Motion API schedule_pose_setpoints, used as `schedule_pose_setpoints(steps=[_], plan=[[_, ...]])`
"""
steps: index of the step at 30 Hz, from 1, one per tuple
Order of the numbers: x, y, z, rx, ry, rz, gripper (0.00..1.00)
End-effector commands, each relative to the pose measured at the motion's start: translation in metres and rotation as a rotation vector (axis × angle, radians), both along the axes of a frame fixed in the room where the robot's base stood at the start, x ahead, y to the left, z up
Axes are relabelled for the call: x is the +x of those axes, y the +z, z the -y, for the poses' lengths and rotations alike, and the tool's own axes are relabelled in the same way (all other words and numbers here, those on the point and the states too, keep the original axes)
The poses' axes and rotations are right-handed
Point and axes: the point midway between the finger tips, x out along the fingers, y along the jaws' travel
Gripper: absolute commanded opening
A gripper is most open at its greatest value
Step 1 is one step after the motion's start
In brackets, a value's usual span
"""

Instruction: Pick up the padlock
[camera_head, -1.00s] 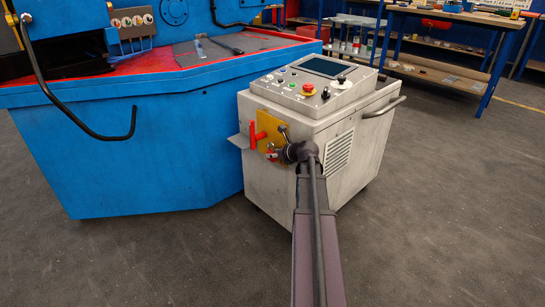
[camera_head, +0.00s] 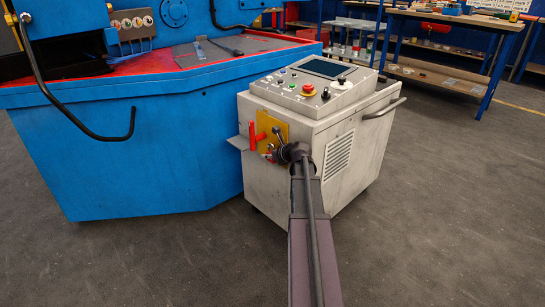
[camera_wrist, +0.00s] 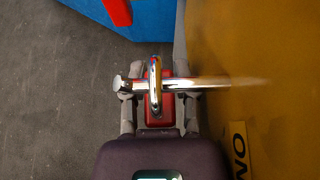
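The padlock (camera_wrist: 158,110) has a red body and a chrome shackle. In the wrist view it hangs with its shackle around a shiny metal rod (camera_wrist: 185,85) that sticks out from a yellow plate. My gripper (camera_wrist: 158,112) has one finger on each side of the red body. The fingers look open, with a narrow gap at the left side of the body. In the head view my gripper (camera_head: 277,155) is at the yellow plate (camera_head: 272,130) on the grey console's left face, and it mostly hides the padlock.
The grey console (camera_head: 315,120) stands against a large blue machine (camera_head: 150,150). A workbench (camera_head: 440,20) is at the back right. The floor in front is clear.

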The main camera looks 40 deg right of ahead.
Motion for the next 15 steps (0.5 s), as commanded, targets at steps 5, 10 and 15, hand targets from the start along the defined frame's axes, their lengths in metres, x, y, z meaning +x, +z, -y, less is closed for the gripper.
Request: schedule_pose_setpoints(steps=[5, 10, 15], plan=[[0.0001, 0.0, -0.0001, 0.0, 0.0, 0.0, 0.0], [0.0002, 0.0, -0.0002, 0.0, 0.0, 0.0, 0.0], [0.0002, 0.0015, -0.0003, 0.0, 0.001, 0.0, 0.0]])
